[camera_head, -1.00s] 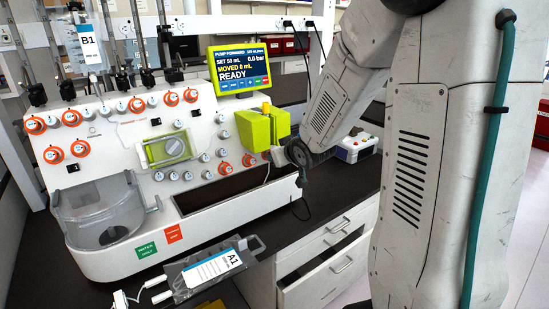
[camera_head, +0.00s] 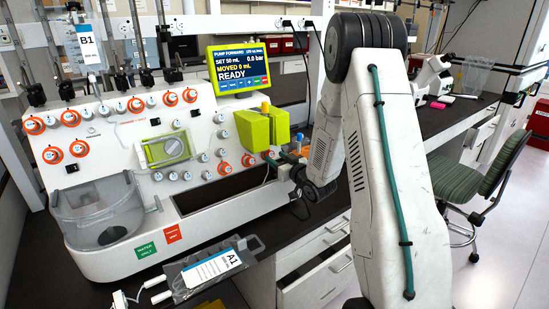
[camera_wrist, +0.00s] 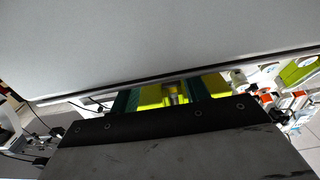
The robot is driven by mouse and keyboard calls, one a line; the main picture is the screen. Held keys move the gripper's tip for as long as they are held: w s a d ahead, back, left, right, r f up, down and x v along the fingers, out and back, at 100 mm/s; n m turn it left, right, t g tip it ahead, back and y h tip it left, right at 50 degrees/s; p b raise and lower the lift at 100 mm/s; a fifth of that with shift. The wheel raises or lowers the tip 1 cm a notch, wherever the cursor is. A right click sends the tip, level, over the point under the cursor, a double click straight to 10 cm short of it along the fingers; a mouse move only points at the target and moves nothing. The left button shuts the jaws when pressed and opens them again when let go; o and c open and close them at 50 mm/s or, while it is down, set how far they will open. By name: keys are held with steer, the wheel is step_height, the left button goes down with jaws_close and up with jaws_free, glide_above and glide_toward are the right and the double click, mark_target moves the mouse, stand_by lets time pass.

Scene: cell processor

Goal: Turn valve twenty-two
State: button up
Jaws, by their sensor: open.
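The valves are small knobs on the white cell processor's (camera_head: 110,165) front panel, several with orange rings. Their numbers are too small to read, so I cannot tell which is twenty-two. One orange-ringed knob (camera_head: 248,160) sits low on the right of the panel, just left of my gripper (camera_head: 274,156). My gripper is open, at the lower right of a yellow-green block (camera_head: 252,132) on the panel. In the wrist view, my gripper (camera_wrist: 172,94) has teal fingers on both sides of a yellow-green area with a small metallic piece; whether they touch it is unclear.
A screen (camera_head: 238,68) reading READY stands above the block. A bag labelled A1 (camera_head: 210,268) lies at the counter front. A bag labelled B1 (camera_head: 88,45) hangs upper left. An open drawer (camera_head: 322,275) juts out below the counter. A green chair (camera_head: 475,180) stands right.

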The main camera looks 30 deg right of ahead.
steer(key=shift+w, duration=0.9)
steer(key=c, duration=1)
steer(key=shift+n+y, duration=0.9)
steer(key=shift+n, duration=1.1)
steer(key=o, duration=1)
steer(key=shift+d, duration=0.1)
steer(key=shift+s+d+r, duration=0.1)
steer(key=shift+s+d, duration=0.05)
steer(key=shift+s, duration=1.15)
steer(key=shift+s+d+f, duration=0.1)
steer(key=shift+s+d, duration=0.1)
steer(key=shift+s, duration=1.05)
steer(key=shift+s+d+r, duration=0.1)
steer(key=shift+s+d, duration=0.05)
steer(key=shift+s, duration=1.15)
